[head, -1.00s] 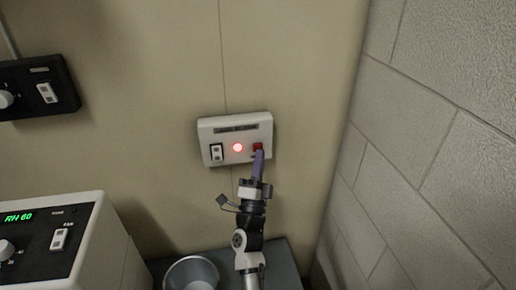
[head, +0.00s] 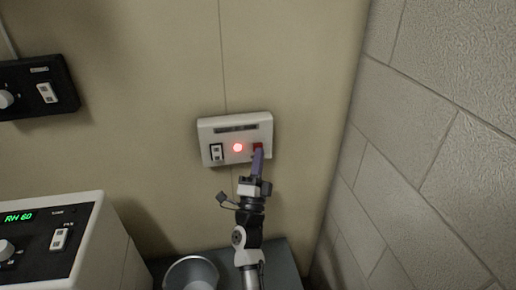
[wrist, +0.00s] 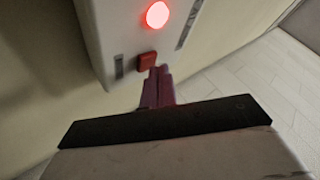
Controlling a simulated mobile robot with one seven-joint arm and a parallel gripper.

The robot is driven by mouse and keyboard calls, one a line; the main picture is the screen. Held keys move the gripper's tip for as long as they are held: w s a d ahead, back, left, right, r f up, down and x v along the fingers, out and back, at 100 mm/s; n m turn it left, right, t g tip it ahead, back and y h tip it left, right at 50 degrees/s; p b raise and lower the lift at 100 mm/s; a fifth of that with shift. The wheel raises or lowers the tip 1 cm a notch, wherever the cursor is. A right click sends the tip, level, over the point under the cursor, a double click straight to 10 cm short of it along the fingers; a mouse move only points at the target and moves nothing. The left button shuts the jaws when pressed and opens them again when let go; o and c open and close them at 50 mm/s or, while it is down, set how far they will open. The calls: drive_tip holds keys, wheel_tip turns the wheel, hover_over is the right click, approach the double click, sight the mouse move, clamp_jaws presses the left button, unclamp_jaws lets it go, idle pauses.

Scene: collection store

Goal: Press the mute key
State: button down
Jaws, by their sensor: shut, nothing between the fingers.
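The white alarm box (head: 210,130) is on the beige wall, with a lit red lamp (head: 237,147) in its middle, a white rocker switch (head: 217,152) at left and a red key (head: 258,146) at right. In the wrist view the red key (wrist: 147,61) shows below the glowing lamp (wrist: 157,15). My gripper (head: 258,153) is shut and empty, its purple fingers pointing up at the red key and covering its lower part in the head view. In the wrist view the fingertips (wrist: 159,70) are just beside the key's lower right; I cannot tell whether they touch it.
A black panel (head: 65,72) with a knob and switch is on the wall at left. A console (head: 95,235) reading RH 60 stands at lower left. A metal bowl (head: 191,272) sits on a dark surface (head: 282,265) below. A block wall (head: 440,130) bounds the right.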

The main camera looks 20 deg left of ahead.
drive_tip(key=shift+w+a, duration=0.25)
drive_tip(key=shift+w, duration=0.1)
idle(0.5)
idle(0.3)
drive_tip(key=shift+s+d, duration=0.5)
drive_tip(key=shift+s, duration=0.25)
drive_tip(key=shift+s+d, duration=0.7)
drive_tip(key=shift+s, duration=0.35)
drive_tip(key=shift+s+d, duration=0.7)
drive_tip(key=shift+s, duration=0.3)
